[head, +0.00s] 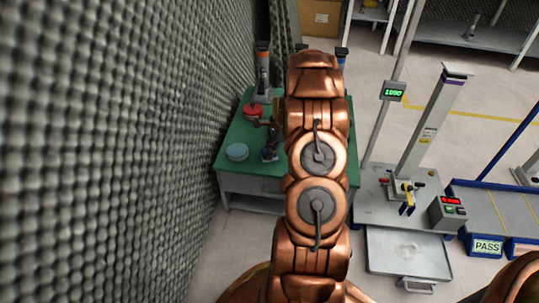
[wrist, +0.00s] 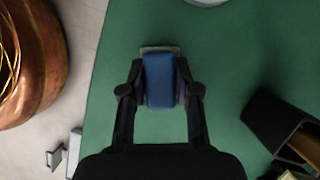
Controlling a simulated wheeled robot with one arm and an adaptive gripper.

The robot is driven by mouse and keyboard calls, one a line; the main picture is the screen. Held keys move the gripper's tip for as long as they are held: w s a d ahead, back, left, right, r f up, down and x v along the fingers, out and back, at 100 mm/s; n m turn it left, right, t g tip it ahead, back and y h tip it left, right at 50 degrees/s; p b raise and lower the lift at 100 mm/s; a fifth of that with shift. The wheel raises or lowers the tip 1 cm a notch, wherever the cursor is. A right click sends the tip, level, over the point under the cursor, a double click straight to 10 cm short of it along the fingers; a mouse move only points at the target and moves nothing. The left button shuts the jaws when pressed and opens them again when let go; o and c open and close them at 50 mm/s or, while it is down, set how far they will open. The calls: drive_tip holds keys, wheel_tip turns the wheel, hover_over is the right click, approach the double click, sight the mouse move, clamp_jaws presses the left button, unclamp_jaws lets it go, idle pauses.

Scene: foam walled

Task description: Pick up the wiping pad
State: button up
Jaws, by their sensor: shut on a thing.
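The wiping pad (wrist: 161,80) shows in the wrist view as a blue block with a pale grey edge at its far end. My gripper (wrist: 160,88) is shut on it, with one dark finger on each side. The pad is over the green table top (wrist: 225,85). I cannot tell whether it touches the table or is raised. In the head view my copper arm hides much of the table, and the pad is not clear there.
A pale round disc (head: 237,152) and a red object (head: 252,110) are on the green table. A dark open box-like object (wrist: 280,122) lies at the wrist view's right. A grey foam wall (head: 110,150) rises left of the table. A steel test stand (head: 425,130) is at right.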

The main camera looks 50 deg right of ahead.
sight(266, 150)
clamp_jaws()
wheel_tip(266, 150, up, 4)
drive_tip(key=shift+f+p, duration=0.25)
drive_tip(key=shift+p, duration=0.7)
drive_tip(key=s+a+r+p, duration=0.1)
drive_tip(key=s+a+p, duration=0.2)
drive_tip(key=s+a, duration=0.6)
drive_tip(key=s, duration=0.3)
drive_tip(key=shift+s+a+r+p, duration=0.2)
drive_tip(key=shift+s+a+p, duration=0.1)
drive_tip(key=shift+s+a, duration=0.05)
